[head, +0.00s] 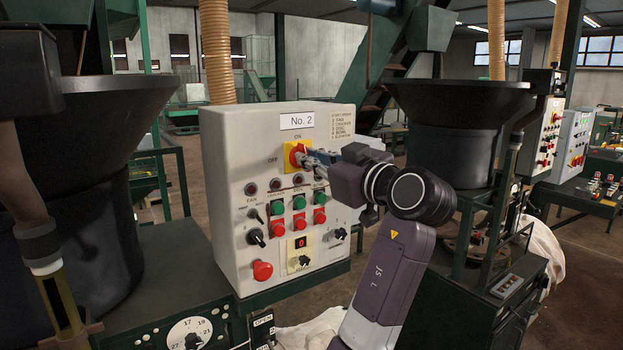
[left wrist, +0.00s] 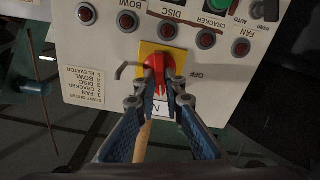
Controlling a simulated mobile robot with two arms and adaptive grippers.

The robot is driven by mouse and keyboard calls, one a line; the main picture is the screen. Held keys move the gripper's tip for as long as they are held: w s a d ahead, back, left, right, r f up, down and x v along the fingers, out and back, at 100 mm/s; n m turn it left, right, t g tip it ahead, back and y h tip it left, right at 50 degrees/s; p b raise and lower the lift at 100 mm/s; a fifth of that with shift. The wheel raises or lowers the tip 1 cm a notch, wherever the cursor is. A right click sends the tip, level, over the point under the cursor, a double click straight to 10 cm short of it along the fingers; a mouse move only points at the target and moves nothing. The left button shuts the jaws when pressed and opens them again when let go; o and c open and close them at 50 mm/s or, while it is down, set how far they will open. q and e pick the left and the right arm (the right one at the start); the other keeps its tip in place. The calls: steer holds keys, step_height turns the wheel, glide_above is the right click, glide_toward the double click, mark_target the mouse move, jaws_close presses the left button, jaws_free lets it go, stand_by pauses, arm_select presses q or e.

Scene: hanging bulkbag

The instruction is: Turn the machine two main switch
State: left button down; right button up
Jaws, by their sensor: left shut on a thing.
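The red main switch (head: 296,153) sits on a yellow plate near the top of the light grey control box (head: 225,160) labelled No. 2. ON is printed above the switch and OFF to its left. My left gripper (head: 309,158) reaches the switch from the right, and its fingers hide part of the knob. In the left wrist view, which is upside down, the red knob (left wrist: 157,68) lies between the two fingertips of the left gripper (left wrist: 159,101). The gripper is shut on the knob. The knob's handle runs roughly upright there. My right gripper is not in view.
Below the switch are indicator lamps, green and red push buttons, a black selector (head: 256,237) and a red stop button (head: 262,271). A large dark bowl (head: 100,130) stands at left, another (head: 455,120) at right. More control boxes (head: 545,130) stand at far right.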

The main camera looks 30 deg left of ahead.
arm_select(q)
steer(key=shift+s+a+f+n+b, duration=0.1)
steer(key=shift+n+b, duration=1.9)
steer(key=shift+n, duration=0.45)
steer(key=shift+s+d+f+n+b, duration=0.1)
steer(key=shift+f+n+b, duration=0.05)
steer(key=shift+n+b, duration=2.1)
steer(key=shift+s+a+f+n+b, duration=0.1)
steer(key=shift+n+b, duration=1.65)
steer(key=shift+n, duration=0.95)
steer(key=c, duration=2)
jaws_free()
